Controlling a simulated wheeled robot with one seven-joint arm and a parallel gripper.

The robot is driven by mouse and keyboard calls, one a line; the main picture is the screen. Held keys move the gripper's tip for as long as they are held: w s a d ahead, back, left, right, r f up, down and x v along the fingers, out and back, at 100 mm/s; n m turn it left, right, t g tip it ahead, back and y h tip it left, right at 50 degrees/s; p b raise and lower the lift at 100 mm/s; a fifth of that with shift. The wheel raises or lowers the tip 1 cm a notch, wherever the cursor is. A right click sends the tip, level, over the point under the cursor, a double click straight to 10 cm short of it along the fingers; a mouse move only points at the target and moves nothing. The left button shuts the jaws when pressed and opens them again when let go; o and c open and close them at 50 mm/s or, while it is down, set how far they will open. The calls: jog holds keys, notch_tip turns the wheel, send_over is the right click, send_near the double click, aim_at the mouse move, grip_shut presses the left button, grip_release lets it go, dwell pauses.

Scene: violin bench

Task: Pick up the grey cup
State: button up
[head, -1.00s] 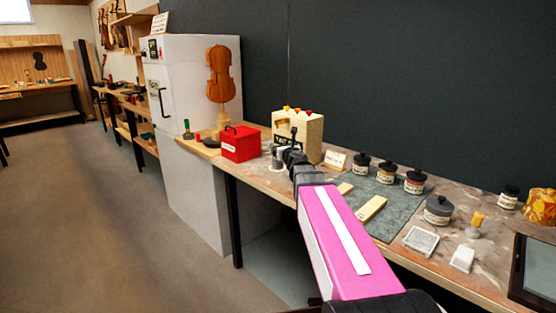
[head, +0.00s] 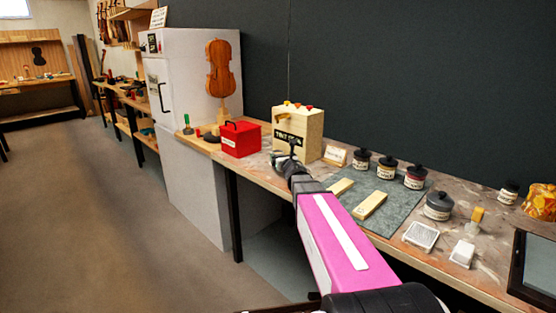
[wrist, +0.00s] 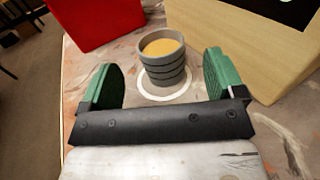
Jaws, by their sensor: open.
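The grey cup (wrist: 162,68) is ribbed and holds an amber-yellow content. It stands upright on a white ring (wrist: 187,92) marked on the bench. My gripper (wrist: 160,62) is open, with one green finger to the left of the cup and one to the right. The cup is centred just ahead of the gap, and neither finger appears to touch it. In the head view my gripper (head: 284,158) is over the bench, and the cup is mostly hidden behind it.
Several lidded jars (head: 387,168) and two wood blocks (head: 370,205) lie farther right on the bench (head: 262,172).

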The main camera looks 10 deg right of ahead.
aim_at(278, 152)
jog(key=w, duration=0.6)
jog(key=shift+a, duration=0.4)
jog(key=c, duration=1.1)
